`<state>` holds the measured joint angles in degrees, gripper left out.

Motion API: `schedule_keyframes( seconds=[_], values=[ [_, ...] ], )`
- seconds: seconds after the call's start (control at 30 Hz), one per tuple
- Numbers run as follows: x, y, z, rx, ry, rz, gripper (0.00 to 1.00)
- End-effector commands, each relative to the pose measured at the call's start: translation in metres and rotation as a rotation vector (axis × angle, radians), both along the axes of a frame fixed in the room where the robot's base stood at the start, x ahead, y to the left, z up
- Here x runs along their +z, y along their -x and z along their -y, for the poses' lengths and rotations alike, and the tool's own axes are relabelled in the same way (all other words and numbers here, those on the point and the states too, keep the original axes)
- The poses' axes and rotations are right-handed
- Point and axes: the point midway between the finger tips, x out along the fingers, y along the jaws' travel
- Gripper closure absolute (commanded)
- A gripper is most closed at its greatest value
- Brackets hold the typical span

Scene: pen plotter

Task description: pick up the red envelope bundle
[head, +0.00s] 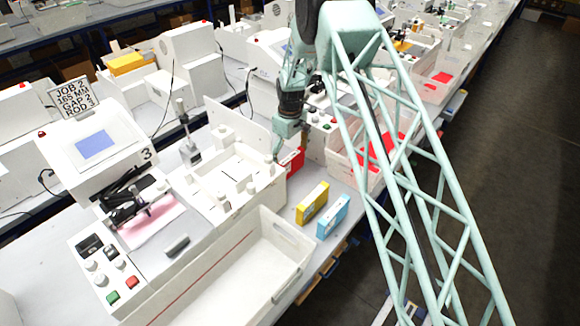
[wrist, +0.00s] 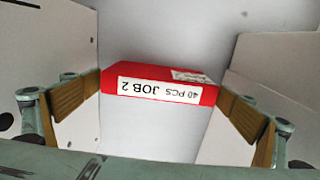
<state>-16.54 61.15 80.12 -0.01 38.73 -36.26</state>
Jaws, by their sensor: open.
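The red envelope bundle (head: 293,160) stands on the table just right of the white plotter fixture, partly hidden by my gripper in the head view. In the wrist view the red bundle (wrist: 158,86) lies between my two fingers, with a white label reading "40 PCS JOB 2" upside down. Whether a pad touches the bundle I cannot tell.
A yellow bundle (head: 312,203) and a blue bundle (head: 333,217) stand in front of the red one. A white bin (head: 290,235) is at the front, and another bin (head: 345,165) with red contents is to the right. White walls flank my fingers.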

Motion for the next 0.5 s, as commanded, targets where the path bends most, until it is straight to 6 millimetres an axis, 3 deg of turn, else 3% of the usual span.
schedule_keyframes(
  seconds=[0.1,0.3,0.5],
  values=[
    [0.0001,0.0000,0.0000,0.000,0.000,0.000,0.02],
    [0.0001,0.0000,0.0000,0.000,0.000,0.000,0.19],
    [0.0004,-0.0002,-0.0001,0.000,0.000,0.000,0.19]
  ],
)
